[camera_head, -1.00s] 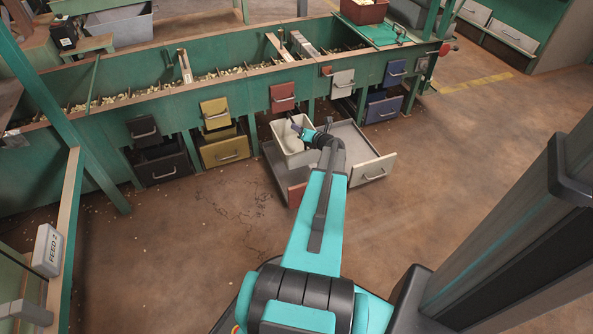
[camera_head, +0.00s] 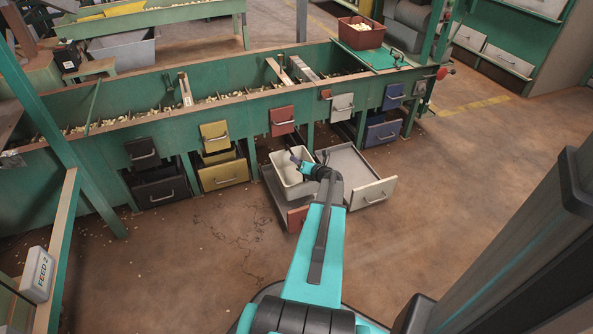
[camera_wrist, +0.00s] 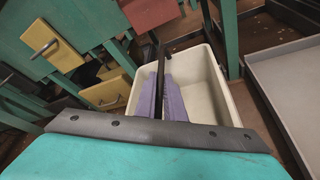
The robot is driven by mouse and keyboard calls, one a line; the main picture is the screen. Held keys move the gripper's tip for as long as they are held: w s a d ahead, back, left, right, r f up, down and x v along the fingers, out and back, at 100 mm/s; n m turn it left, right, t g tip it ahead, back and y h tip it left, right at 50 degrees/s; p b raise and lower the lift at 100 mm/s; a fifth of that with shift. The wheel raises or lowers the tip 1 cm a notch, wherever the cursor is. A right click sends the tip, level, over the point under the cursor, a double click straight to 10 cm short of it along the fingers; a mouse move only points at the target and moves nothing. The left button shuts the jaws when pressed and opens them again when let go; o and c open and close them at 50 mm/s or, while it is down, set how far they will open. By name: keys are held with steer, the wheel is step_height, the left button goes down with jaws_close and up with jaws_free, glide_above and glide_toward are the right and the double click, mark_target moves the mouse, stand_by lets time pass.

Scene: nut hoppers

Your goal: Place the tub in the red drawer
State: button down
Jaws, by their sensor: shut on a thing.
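The tub (camera_head: 291,182) is a cream open-topped box, empty as far as I see, and it also shows in the wrist view (camera_wrist: 212,85). It is upright over or in the pulled-out red drawer (camera_head: 298,216), the low one with a red front and grey tray. Whether its base touches the drawer floor is hidden. My gripper (camera_head: 300,162) is at the tub's rim and shut on it. In the wrist view its purple-grey fingers (camera_wrist: 164,100) show at the tub's left side; the exact contact is hidden.
A pulled-out drawer with a pale grey front (camera_head: 373,192) stands close on the right. Yellow (camera_head: 222,174) and black (camera_head: 161,190) low drawers are to the left, under the green hopper bench (camera_head: 60,165). Open floor lies in front.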

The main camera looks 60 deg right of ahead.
steer(key=shift+f+b, duration=1.2)
steer(key=shift+f, duration=1.45)
steer(key=c, duration=1.8)
jaws_free()
steer(key=shift+c, duration=0.2)
steer(key=shift+r, duration=0.2)
steer(key=shift+s+a+r, duration=0.15)
steer(key=shift+s, duration=0.15)
steer(key=p+v, duration=0.3)
steer(key=v, duration=0.8)
steer(key=shift+s+p, duration=0.2)
steer(key=shift+p, duration=0.2)
